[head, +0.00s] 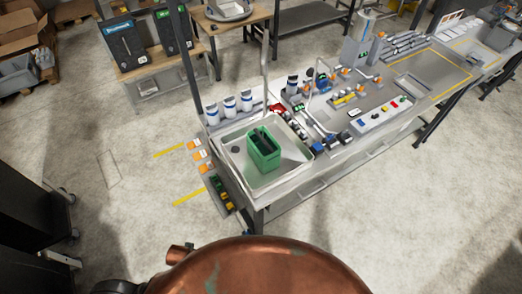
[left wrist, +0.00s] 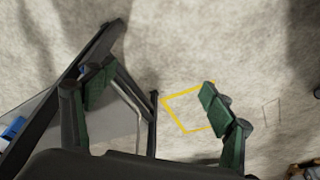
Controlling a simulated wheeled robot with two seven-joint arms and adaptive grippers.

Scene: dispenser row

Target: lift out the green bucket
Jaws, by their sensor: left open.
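The green bucket (head: 264,150) stands in the metal sink basin (head: 296,146) at the near left end of the workbench in the head view. Its top is open and dark inside. My left gripper (left wrist: 155,100) shows in the left wrist view with its two green-padded fingers wide apart and nothing between them. Floor and a bench edge lie beyond the fingers. The bucket is not in that view, and neither gripper shows in the head view.
White bottles (head: 229,105) stand behind the sink, below a tall faucet (head: 264,70). Orange-topped bins (head: 199,153) hang at the bench's left end. The long bench (head: 400,118) carries fixtures to the right. Open floor (head: 120,190) lies to the left.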

